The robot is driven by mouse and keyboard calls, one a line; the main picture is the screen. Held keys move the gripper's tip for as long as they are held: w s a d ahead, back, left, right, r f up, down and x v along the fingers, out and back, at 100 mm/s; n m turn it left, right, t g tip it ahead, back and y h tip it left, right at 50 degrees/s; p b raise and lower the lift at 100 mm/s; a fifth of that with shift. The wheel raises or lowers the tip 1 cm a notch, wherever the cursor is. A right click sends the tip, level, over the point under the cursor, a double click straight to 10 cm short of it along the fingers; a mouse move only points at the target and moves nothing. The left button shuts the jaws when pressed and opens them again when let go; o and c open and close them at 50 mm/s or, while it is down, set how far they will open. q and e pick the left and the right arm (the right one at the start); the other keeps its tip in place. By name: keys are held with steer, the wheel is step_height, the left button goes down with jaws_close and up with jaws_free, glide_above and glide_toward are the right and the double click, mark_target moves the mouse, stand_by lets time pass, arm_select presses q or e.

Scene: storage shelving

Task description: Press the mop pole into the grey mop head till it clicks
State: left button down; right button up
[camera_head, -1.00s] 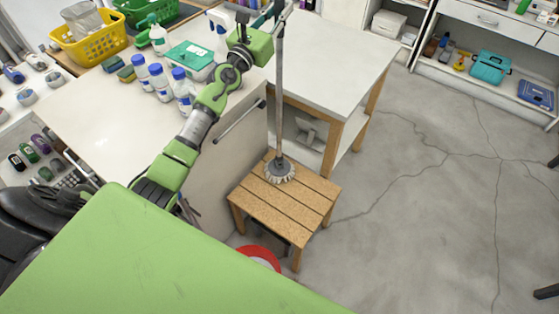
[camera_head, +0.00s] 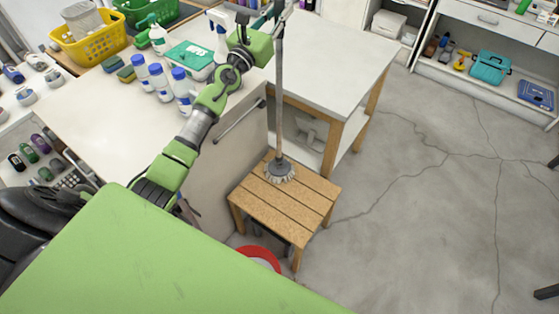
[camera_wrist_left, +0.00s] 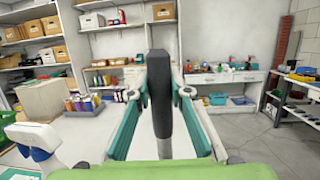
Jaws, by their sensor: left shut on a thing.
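The mop pole (camera_head: 279,100) stands near upright, its lower end at the grey mop head (camera_head: 280,170). The mop head rests on a slatted wooden stool (camera_head: 255,200). At this size I cannot tell how deep the pole sits in the head. My left gripper (camera_head: 277,30) is shut on the pole near its top. In the left wrist view the dark pole top (camera_wrist_left: 158,95) shows between the two teal-sided fingers of that gripper (camera_wrist_left: 158,92). My right gripper is in neither view.
A red and white round object (camera_head: 260,254) is under the stool's front.

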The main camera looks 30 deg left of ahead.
arm_select(q)
steer(key=shift+f, duration=0.1)
stand_by(0.7)
steer(key=c, duration=1.8)
jaws_free()
steer(key=shift+f, duration=0.1)
steer(key=v, duration=1.2)
